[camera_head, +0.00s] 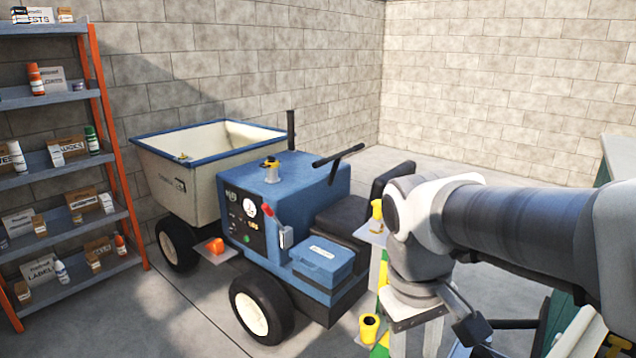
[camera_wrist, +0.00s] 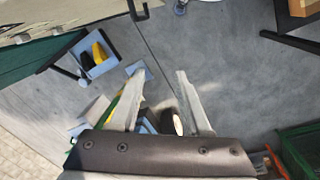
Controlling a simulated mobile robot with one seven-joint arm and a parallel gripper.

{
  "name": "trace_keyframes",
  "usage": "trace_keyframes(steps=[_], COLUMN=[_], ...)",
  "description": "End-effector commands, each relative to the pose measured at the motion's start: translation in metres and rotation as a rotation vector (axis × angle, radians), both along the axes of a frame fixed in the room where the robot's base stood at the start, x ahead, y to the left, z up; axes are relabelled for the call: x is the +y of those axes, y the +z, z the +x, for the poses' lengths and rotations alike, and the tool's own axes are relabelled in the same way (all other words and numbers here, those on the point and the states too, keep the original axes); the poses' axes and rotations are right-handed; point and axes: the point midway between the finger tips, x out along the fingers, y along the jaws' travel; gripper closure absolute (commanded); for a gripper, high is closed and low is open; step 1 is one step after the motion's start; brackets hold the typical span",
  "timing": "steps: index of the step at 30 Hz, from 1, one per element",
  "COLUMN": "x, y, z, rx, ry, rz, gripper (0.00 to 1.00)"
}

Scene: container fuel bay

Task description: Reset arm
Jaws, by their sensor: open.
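My gripper (camera_wrist: 161,73) shows in the wrist view with its two pale fingers spread apart. Nothing is between the fingertips; grey floor and part of a dark wheel with a pale hub (camera_wrist: 178,124) show beyond them. In the head view my arm reaches in from the right side and bends downward near the middle right. Its fingers cannot be clearly made out there. The blue vehicle (camera_head: 300,180) with a cream hopper (camera_head: 165,185) stands left of my arm.
A shelf rack (camera_head: 105,150) with bottles and boxes stands at the left. A yellow cup-like part (camera_head: 369,328) is close beside my arm. Block walls (camera_head: 510,90) close off the back. Open floor (camera_head: 170,320) lies between rack and vehicle.

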Motion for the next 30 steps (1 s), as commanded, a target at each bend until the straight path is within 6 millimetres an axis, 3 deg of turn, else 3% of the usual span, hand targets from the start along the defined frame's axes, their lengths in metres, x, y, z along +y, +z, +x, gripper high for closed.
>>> trace_keyframes(steps=[13, 30], x=[-0.012, -0.013], y=[0.033, 0.037], z=[-0.037, -0.041], rx=[-0.411, -0.473], ry=[-0.22, -0.252], rz=[0.169, 0.193], gripper=[0.53, 0.53])
